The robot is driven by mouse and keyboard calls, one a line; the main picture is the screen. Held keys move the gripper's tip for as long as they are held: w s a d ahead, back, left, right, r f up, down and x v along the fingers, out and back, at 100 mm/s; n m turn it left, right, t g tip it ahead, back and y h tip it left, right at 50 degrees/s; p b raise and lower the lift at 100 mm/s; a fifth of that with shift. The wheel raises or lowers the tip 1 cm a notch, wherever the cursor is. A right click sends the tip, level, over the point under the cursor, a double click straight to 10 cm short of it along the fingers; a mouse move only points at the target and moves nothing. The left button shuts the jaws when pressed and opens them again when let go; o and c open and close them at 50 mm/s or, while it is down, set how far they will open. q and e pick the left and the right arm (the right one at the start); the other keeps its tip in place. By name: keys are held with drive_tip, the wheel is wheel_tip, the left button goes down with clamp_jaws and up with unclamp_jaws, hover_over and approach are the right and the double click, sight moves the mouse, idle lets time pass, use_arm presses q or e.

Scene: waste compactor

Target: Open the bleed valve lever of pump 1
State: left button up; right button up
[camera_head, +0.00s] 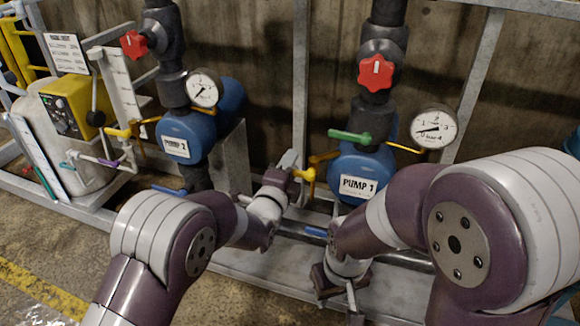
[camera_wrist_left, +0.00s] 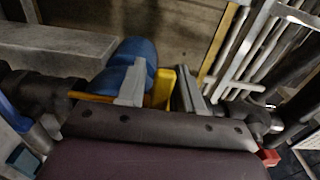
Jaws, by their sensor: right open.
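Pump 1 (camera_head: 372,165) is a blue unit with a white label, right of centre in the head view. A yellow lever (camera_head: 306,174) sticks out at its left, and a green lever (camera_head: 350,136) sits above. No label marks which is the bleed valve lever. My left gripper (camera_head: 290,163) is at the yellow lever's end. In the left wrist view the fingers (camera_wrist_left: 160,88) stand either side of the yellow lever (camera_wrist_left: 163,90), with little gap; firm contact is unclear. My right gripper (camera_head: 338,297) is open and low, below pump 1, partly hidden by its arm.
Pump 2 (camera_head: 186,137) stands to the left with its own yellow lever (camera_head: 118,132). Red knobs (camera_head: 376,72) and gauges (camera_head: 433,127) sit above the pumps. A blue lever (camera_head: 315,232) is below pump 1. A metal post (camera_head: 300,80) stands between the pumps.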

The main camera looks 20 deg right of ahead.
use_arm(q)
clamp_jaws()
drive_tip(key=shift+f, duration=0.1)
drive_tip(key=s+d+f+n+b, duration=0.2)
drive_tip(key=s+d+f+n, duration=0.1)
drive_tip(key=n, duration=1.5)
drive_tip(key=shift+d+f, duration=0.6)
drive_tip(key=shift+f, duration=0.5)
drive_tip(key=shift+o, duration=1.6)
unclamp_jaws()
